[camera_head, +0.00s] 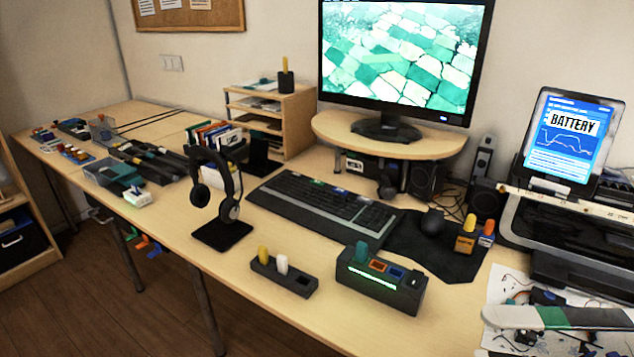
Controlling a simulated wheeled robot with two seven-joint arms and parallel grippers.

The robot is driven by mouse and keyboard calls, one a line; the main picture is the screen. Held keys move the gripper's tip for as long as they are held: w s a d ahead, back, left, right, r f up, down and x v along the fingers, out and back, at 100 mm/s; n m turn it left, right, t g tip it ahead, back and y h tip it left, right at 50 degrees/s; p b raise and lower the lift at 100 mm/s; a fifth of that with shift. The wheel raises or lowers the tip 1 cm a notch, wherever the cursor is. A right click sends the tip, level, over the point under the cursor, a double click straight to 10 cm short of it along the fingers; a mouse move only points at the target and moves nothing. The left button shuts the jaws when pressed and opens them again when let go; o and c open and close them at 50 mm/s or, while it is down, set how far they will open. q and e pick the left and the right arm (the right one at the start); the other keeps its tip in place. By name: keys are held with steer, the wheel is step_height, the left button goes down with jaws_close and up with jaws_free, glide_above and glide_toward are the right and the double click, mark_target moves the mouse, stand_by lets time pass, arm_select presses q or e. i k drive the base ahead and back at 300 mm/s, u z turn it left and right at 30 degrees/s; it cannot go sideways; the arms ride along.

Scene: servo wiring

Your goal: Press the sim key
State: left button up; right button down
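A dark keyboard (325,207) lies on the desk in front of the monitor. A few of its keys along the far edge are coloured, among them green and blue ones. The key labels are too small to read, so I cannot tell which one is the sim key. Neither of my grippers shows in the head view.
A headphone stand (222,234) is left of the keyboard. A black holder (285,276) and a box with a lit green strip (380,279) stand in front. A mouse (432,221) rests on a dark mat at right. The monitor (402,60) stands behind.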

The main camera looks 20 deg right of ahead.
mark_target(317, 182)
steer(key=u, duration=0.15)
steer(key=k, duration=0.25)
steer(key=u, duration=1.1)
steer(key=k, duration=1.1)
steer(key=u, duration=0.95)
steer(key=i, duration=1)
steer(key=z, duration=0.65)
steer(key=i, duration=1.5)
steer(key=z, duration=1.8)
steer(key=i, duration=0.4)
steer(key=z, duration=0.35)
